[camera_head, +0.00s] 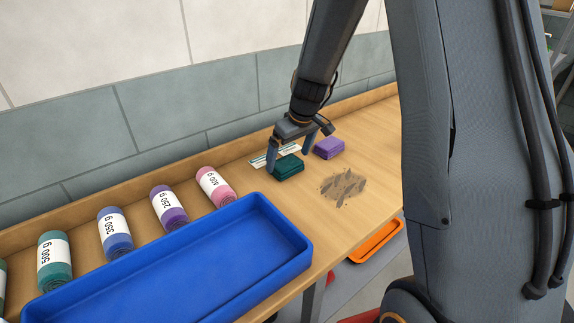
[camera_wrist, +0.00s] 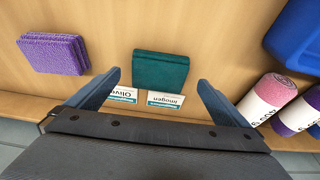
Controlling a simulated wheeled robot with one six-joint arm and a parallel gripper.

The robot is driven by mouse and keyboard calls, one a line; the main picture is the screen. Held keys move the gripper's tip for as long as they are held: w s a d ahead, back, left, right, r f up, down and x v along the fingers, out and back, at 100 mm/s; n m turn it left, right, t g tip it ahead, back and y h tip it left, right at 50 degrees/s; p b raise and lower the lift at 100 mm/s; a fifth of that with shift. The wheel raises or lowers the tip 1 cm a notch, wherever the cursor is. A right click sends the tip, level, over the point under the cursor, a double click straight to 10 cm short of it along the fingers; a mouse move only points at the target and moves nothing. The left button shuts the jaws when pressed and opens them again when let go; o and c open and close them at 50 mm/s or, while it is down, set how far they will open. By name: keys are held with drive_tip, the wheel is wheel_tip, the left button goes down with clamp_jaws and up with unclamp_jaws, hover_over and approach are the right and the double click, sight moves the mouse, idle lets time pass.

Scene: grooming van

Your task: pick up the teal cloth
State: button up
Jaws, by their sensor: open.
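The teal cloth (camera_head: 287,167) is a small folded dark-teal block lying on the wooden bench. In the wrist view the teal cloth (camera_wrist: 160,70) lies ahead of my gripper, in line with the gap between its fingers. My gripper (camera_head: 289,158) is open and empty, with its fingers low over the bench near the cloth. In the wrist view my gripper (camera_wrist: 158,84) has one finger on each side of the gap, and neither visibly touches the cloth. Two name cards, "Olive" (camera_wrist: 123,94) and "Imogen" (camera_wrist: 165,99), lie close to the cloth.
A purple folded cloth (camera_head: 329,147) lies right of the teal one. A patch of hair clippings (camera_head: 343,186) lies in front. A blue tray (camera_head: 170,268) and several labelled rolls, including a pink one (camera_head: 214,187), stand left. A tiled wall backs the bench.

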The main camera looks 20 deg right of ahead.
sight(287, 162)
drive_tip(key=shift+p+x, duration=0.4)
drive_tip(key=shift+x, duration=1.2)
drive_tip(key=shift+d, duration=0.1)
drive_tip(key=c, duration=1.1)
wheel_tip(287, 162, up, 10)
drive_tip(key=shift+r+b, duration=0.1)
drive_tip(key=shift+b, duration=1.05)
